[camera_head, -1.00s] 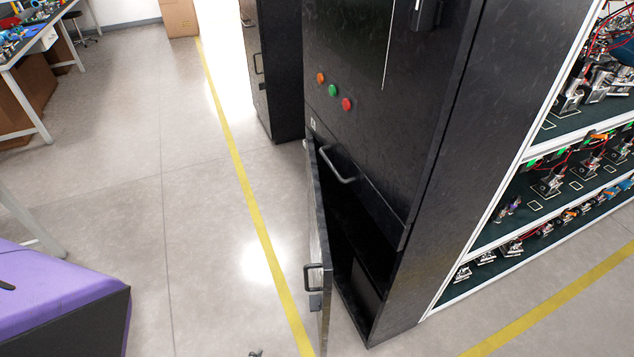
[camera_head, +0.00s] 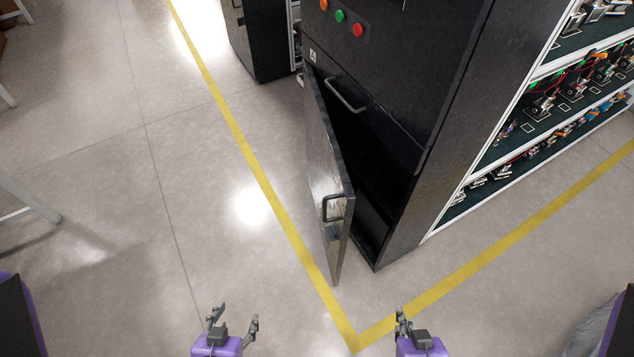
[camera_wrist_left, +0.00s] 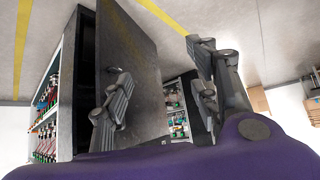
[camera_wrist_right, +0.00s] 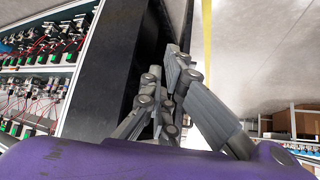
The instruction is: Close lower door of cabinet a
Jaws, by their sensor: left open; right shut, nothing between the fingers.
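The black cabinet (camera_head: 430,90) stands right of centre in the head view, with a label marked A on its front. Its lower door (camera_head: 325,185) is swung partly open toward the left, showing the dark inside. The door has a bar handle (camera_head: 338,207) near its free edge. The door also fills the middle of the left wrist view (camera_wrist_left: 135,75). My left gripper (camera_head: 232,318) is open and empty, in front of and below the door, apart from it. My right gripper (camera_head: 401,318) is shut and empty, to the right, in front of the cabinet and apart from it.
A drawer-like handle (camera_head: 345,97) sits on the cabinet front above the opening. Open shelves (camera_head: 540,110) with devices stand to the right. Another black cabinet (camera_head: 262,40) is behind. Yellow floor lines (camera_head: 255,165) meet in front. The floor left of the door is clear.

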